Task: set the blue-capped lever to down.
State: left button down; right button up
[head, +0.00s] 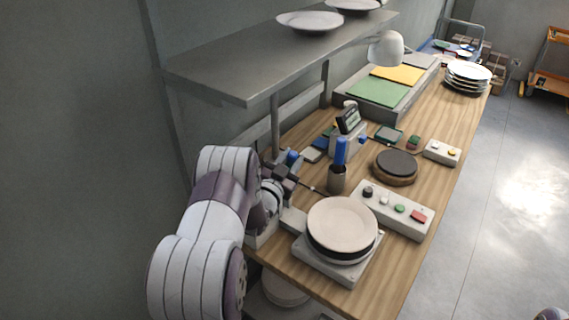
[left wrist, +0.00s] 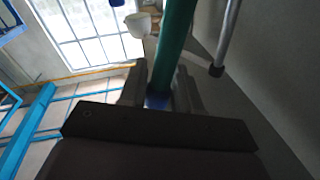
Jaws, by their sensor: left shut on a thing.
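My left gripper (head: 284,172) is at the left edge of the workbench, beside the shelf post. A small blue cap (head: 292,156) shows right at its fingers, and I take it for the lever's cap. In the left wrist view, the gripper (left wrist: 160,92) has its two dark fingers closed on either side of a blue piece (left wrist: 157,101). A green rod rises from there, and I cannot tell if it belongs to the lever. The lever's shaft and base are mostly hidden by the gripper, so its position is unclear.
A stack of plates (head: 342,226) sits close by on a grey base. A cup (head: 337,179) with a blue-handled tool stands to the right of the gripper. A button box (head: 398,209) and a round dark-topped disc (head: 395,164) lie beyond. A metal shelf (head: 255,72) overhangs the left side.

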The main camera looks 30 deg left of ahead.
pick_arm(q)
jog(key=shift+d+f+b, duration=0.35)
jog(key=shift+d, duration=0.15)
jog(key=shift+s+d, duration=0.1)
jog(key=shift+d, duration=0.05)
jog(key=c, duration=0.9)
grip_release()
jog(key=s+d+f+b, duration=0.1)
jog(key=s+b, duration=0.2)
jog(key=s, duration=0.9)
jog(key=shift+s, duration=0.2)
jog(key=shift+f, duration=0.1)
